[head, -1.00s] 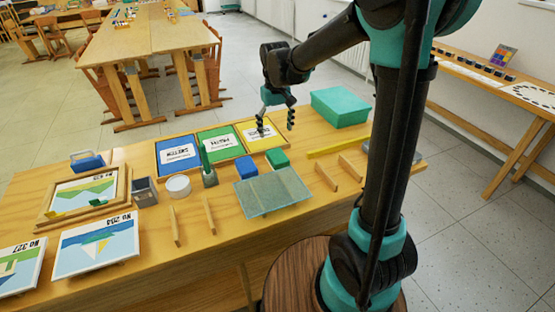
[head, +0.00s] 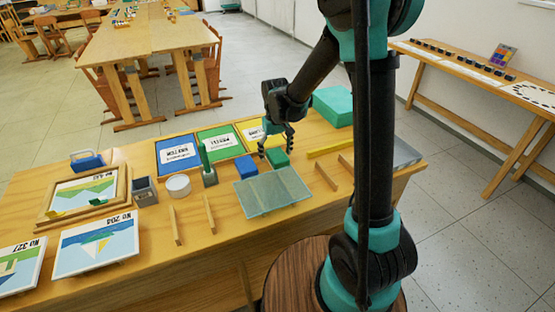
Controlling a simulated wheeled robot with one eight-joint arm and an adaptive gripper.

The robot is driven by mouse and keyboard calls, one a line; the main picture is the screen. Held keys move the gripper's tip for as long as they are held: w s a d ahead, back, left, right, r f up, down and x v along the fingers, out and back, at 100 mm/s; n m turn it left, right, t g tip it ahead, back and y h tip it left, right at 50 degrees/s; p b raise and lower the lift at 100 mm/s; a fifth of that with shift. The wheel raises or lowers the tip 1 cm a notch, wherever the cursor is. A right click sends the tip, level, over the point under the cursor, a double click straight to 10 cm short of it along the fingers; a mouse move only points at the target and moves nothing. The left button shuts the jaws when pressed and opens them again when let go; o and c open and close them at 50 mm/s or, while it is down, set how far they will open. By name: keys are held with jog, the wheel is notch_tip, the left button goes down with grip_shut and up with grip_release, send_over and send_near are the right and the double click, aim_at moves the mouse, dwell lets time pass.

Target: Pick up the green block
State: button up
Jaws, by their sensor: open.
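The green block (head: 278,159) lies on the wooden table, just right of a blue block (head: 245,167) and behind a translucent greenish panel (head: 272,192). My gripper (head: 276,150) is open and points down, with its fingers just above or around the green block's far part. Whether the fingers touch the block cannot be told. The gripper partly covers the yellow-edged tray behind it.
Blue (head: 178,170), green (head: 235,148) and yellow (head: 249,131) labelled trays stand behind the blocks. A teal box (head: 333,104) is at the back right. A green-handled upright tool (head: 208,170) and a white round container (head: 178,186) stand left. Wooden strips (head: 326,175) lie right.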

aim_at(276, 152)
jog(key=c, duration=1.3)
jog(key=shift+r, duration=0.1)
notch_tip(276, 152, up, 20)
jog(key=shift+f, duration=0.1)
